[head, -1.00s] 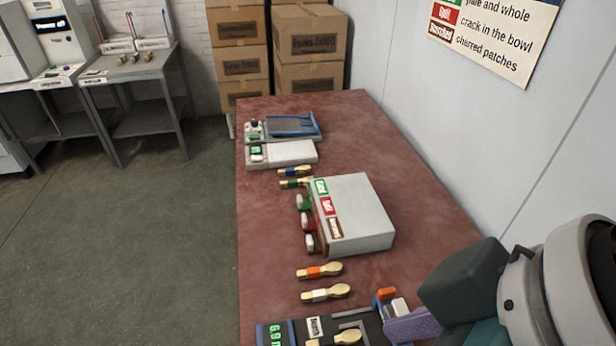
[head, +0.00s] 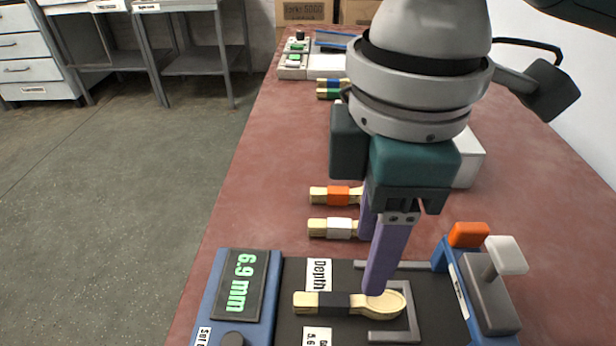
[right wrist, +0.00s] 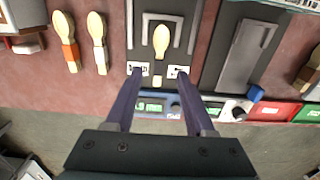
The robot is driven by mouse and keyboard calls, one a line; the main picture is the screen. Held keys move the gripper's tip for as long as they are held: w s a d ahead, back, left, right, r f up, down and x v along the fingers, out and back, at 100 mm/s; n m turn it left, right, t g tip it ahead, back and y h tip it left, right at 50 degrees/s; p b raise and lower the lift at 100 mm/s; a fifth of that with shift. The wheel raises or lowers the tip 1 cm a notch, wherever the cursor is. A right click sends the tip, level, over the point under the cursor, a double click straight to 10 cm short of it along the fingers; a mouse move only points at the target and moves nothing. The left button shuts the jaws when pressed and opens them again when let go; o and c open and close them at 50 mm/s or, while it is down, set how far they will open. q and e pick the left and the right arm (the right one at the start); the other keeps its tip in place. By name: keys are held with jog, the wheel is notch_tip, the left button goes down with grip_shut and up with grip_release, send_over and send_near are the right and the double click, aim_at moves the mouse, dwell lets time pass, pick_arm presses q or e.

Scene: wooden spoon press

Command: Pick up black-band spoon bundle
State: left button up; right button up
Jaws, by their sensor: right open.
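The black-band spoon bundle (head: 318,303) lies flat on the dark bed of the depth gauge (head: 268,330) in the head view, bowl to the right. In the right wrist view the bundle (right wrist: 161,40) lies between the fingers, bowl up the picture; its black band is hard to make out against the dark bed. My right gripper (head: 372,264) is open, with purple fingers pointing down over the bundle; it also shows in the right wrist view (right wrist: 158,74). Nothing is held. Whether the fingers touch the bundle, I cannot tell. My left gripper is out of view.
An orange-band bundle (head: 337,195) and a white-band bundle (head: 333,228) lie behind the gauge. An orange block (head: 468,234) and a white-topped lever (head: 506,254) stand at the gauge's right. The display (head: 237,285) reads 6.9 mm. Red tabletop left of the bundles is clear.

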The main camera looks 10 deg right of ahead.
aim_at(355, 300)
notch_tip(355, 300, down, 4)
jog(key=shift+a+r+b, duration=0.1)
jog(key=shift+b, duration=0.25)
jog(key=shift+f+b, duration=0.65)
jog(key=shift+f, duration=2.2)
grip_shut()
